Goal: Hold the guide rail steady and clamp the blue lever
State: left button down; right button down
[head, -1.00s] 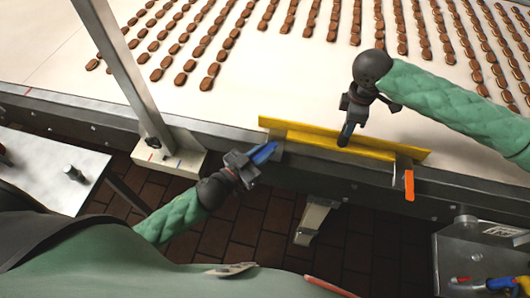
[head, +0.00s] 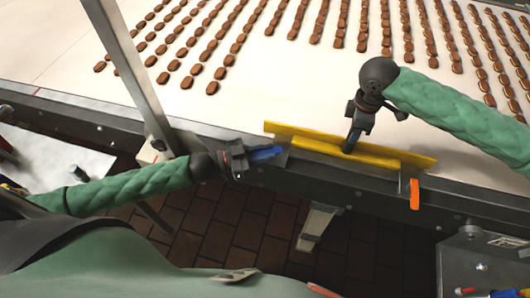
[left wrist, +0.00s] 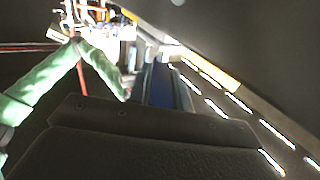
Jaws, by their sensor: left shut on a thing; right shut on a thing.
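The yellow guide rail (head: 400,157) lies along the near edge of the conveyor. My right gripper (head: 351,143) is shut on the rail near its middle, from above. The blue lever (head: 266,153) is at the rail's left end, lying nearly level and pointing right. My left gripper (head: 248,158) is shut on the lever from the left, and its fingers partly hide it. In the left wrist view, the blue lever (left wrist: 163,85) shows ahead of the gripper body, with the yellow rail (left wrist: 212,70) beyond it. Contact at the fingertips is too small to see clearly.
The pale conveyor belt (head: 250,105) carries rows of brown cream sandwiches (head: 240,36). An orange lever (head: 414,194) hangs at the rail's right end. A metal post (head: 130,75) stands at the left, near my left forearm. Brick floor (head: 215,240) shows below the conveyor edge.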

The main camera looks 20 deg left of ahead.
aim_at(264, 153)
dwell(0.6)
pick_arm(q)
jog(key=c, duration=1.3)
grip_release()
jog(key=shift+r, duration=0.1)
notch_tip(264, 153, up, 10)
jog(key=shift+f, duration=0.1)
